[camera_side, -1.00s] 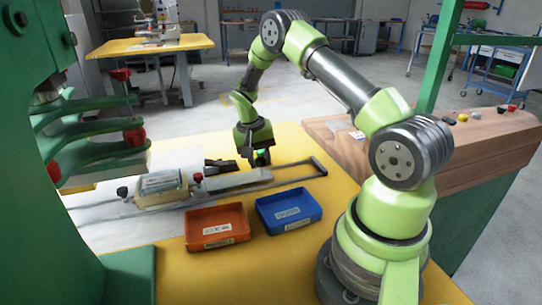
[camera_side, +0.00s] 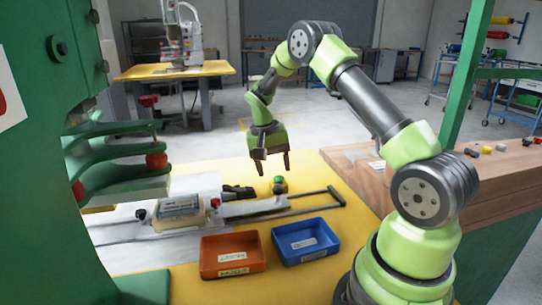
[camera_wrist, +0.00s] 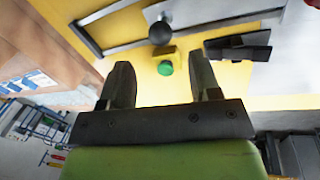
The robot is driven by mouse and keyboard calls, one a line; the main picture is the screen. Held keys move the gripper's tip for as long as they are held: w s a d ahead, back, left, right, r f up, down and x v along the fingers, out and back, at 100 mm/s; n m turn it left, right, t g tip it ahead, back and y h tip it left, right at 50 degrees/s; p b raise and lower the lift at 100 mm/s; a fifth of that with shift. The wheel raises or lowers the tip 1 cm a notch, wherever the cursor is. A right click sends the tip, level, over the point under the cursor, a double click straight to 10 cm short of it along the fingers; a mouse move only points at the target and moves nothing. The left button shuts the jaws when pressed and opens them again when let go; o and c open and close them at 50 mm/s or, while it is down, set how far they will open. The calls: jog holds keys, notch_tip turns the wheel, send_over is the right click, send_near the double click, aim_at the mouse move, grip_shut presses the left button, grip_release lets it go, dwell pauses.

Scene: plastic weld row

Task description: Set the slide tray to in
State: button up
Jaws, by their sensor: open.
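My gripper (camera_side: 273,170) is open and empty, above and behind the tray. It also shows in the wrist view (camera_wrist: 160,78), with a green button (camera_wrist: 166,68) between and beyond its fingers.
The green button (camera_side: 279,181) on its yellow base and a black clamp-like part (camera_side: 238,191) stand behind the tray. An orange bin (camera_side: 233,271) and a blue bin (camera_side: 305,254) stand in front. The green press (camera_side: 118,160) is left; a wooden bench (camera_side: 430,190) is right.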

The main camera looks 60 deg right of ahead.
aim_at(277, 185)
jog(key=shift+w+a+r, duration=0.1)
jog(key=shift+w+r, duration=0.05)
jog(key=shift+r, duration=0.75)
jog(key=shift+w+a+r, duration=0.1)
jog(key=shift+w+r, duration=0.05)
jog(key=shift+r, duration=0.75)
jog(key=f, duration=0.3)
jog(key=s+f, duration=0.1)
jog(key=f, duration=0.2)
jog(key=d+f, duration=0.1)
jog(key=f, duration=0.3)
jog(key=shift+s, duration=0.35)
jog(key=shift+r, duration=0.1)
grip_shut()
jog(key=w+a, duration=0.9)
jog(key=shift+w, duration=0.15)
jog(key=shift+a, duration=0.1)
